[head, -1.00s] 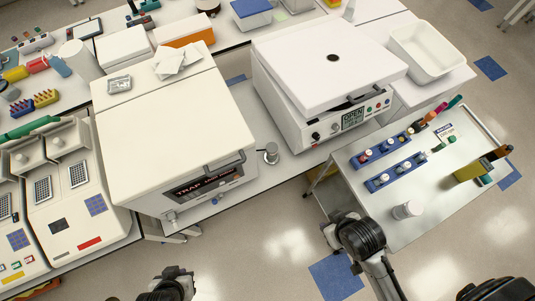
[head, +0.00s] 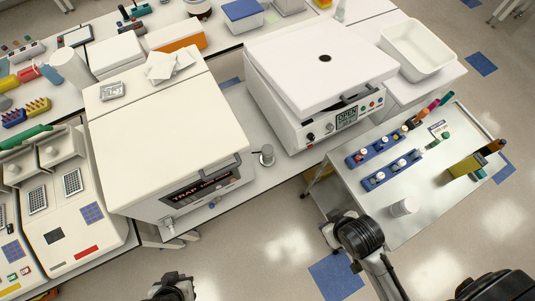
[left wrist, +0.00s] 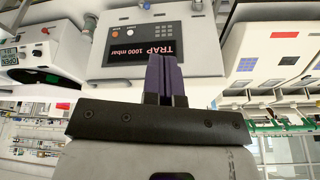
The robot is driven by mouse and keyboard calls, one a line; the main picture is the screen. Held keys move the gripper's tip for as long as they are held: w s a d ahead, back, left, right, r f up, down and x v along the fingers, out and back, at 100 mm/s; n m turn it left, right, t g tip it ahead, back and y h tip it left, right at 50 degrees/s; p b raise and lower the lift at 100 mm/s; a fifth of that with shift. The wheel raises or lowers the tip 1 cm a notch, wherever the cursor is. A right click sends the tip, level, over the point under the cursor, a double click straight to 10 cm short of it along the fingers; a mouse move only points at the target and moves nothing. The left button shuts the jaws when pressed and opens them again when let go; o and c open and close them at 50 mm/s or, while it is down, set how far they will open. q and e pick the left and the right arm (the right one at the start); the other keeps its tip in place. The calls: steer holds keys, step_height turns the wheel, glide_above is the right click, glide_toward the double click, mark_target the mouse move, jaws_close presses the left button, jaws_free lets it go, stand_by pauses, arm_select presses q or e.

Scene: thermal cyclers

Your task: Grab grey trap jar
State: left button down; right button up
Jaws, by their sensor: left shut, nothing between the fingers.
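The grey trap jar (head: 265,156) is a small grey cylinder with a narrow top. It stands upright on the bench between the white TRAP unit (head: 165,130) and the white OPEN-display machine (head: 318,85) in the head view. My left gripper (head: 172,290) is low at the bottom edge of the head view, in front of the bench and well apart from the jar. In the left wrist view its dark purple fingers (left wrist: 166,75) are shut together and empty, pointing toward the TRAP panel. My right gripper (head: 340,232) is beside the side table; its fingers are not clear.
A metal side table (head: 430,205) at the right holds blue tube racks (head: 392,170) and a white cup (head: 403,207). White devices (head: 70,215) stand at the left. A white tub (head: 417,48) is at the back right. The floor before the bench is open.

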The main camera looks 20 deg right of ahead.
arm_select(q)
steer(key=c, duration=1)
jaws_free()
steer(key=shift+d, duration=0.2)
steer(key=o, duration=0.9)
steer(key=shift+a, duration=0.2)
steer(key=shift+c, duration=0.2)
steer(key=shift+w+d, duration=0.1)
